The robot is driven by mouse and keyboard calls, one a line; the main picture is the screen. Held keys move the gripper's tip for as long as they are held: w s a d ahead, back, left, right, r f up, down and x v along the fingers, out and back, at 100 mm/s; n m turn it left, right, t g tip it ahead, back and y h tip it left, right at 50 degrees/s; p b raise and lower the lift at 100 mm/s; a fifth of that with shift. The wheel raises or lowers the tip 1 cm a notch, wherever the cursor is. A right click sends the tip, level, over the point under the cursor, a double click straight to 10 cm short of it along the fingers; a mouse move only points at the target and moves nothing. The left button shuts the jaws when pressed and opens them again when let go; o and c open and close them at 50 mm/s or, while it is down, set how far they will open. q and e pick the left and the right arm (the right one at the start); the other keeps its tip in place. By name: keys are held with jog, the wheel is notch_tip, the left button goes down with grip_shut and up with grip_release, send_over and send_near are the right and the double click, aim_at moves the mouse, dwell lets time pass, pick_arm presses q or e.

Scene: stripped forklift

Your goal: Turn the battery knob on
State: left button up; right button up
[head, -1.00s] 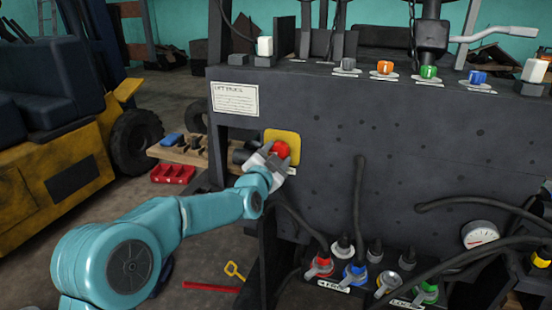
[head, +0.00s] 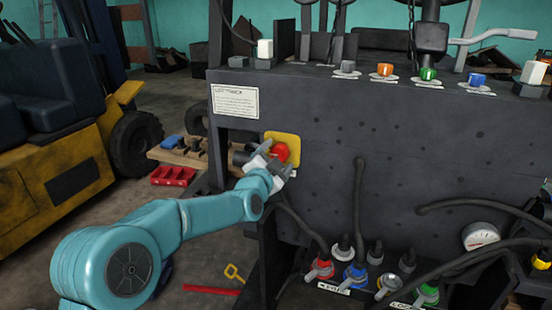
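The red battery knob (head: 281,151) sits on a yellow plate (head: 290,139) on the dark front panel, below the white label. My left gripper (head: 277,160) is at the knob, its pale fingers reaching up around its lower left side. The fingers look spread on either side of the knob's lower part; whether they press on it is too small to tell. My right gripper is not in view.
The dark panel (head: 400,150) fills the right side, with coloured knobs along its top. Hoses and a gauge (head: 481,236) are at lower right. A red tray (head: 173,176) and a yellow forklift (head: 60,180) stand at left.

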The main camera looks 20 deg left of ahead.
pick_arm(q)
jog(key=shift+s, duration=0.15)
jog(key=s+b, duration=0.3)
jog(key=s, duration=1.3)
jog(key=shift+a, duration=0.25)
